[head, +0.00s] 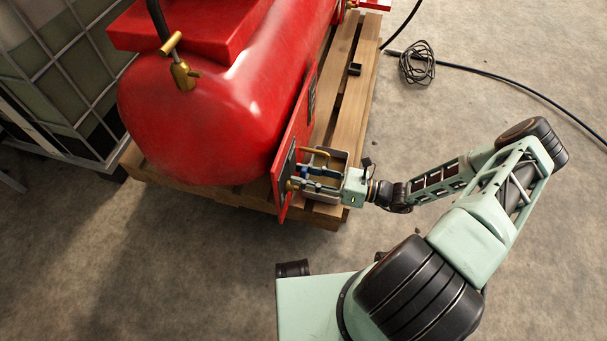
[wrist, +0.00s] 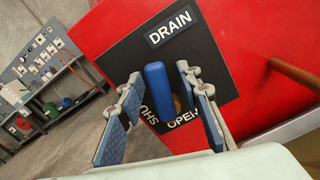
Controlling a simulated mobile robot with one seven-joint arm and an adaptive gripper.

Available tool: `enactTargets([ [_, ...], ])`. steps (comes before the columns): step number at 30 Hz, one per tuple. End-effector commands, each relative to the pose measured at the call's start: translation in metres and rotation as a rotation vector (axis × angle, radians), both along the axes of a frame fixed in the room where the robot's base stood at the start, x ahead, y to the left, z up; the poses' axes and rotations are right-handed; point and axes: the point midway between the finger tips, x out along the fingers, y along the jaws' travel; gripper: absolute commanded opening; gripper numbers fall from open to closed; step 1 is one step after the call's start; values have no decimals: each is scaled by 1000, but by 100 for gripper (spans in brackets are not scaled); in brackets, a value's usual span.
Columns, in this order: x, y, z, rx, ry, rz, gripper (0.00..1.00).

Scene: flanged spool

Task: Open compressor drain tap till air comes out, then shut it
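The drain tap's blue lever (wrist: 158,86) stands upright in the wrist view, in front of a black plate (wrist: 205,62) marked DRAIN, with OPEN and a partly hidden SHUT below. My gripper (wrist: 160,76) is open, with one finger on each side of the lever. A gap shows between the lever and each finger, so I see no grip. In the head view my gripper (head: 303,178) is at the red panel (head: 289,150) on the compressor's side, and the lever there is hard to tell from my blue finger pads. The red compressor tank (head: 215,105) lies on a wooden pallet (head: 345,110).
A brass-coloured pipe (wrist: 295,72) runs beside the plate. A metal tray (head: 338,160) sits beneath my gripper. A caged container (head: 60,70) stands left. A coiled black cable (head: 417,64) lies on open concrete floor. A workbench (wrist: 62,98) stands far off.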

Motion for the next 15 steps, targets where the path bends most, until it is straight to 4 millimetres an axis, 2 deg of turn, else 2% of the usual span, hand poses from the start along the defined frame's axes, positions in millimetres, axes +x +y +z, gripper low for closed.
enactTargets([
  [8, -1, 0, 0, 1, 1, 1, 33],
  [11, -3, -8, 0, -1, -1, 0, 33],
  [15, -11, -31, 0, -2, 1, -1, 33],
])
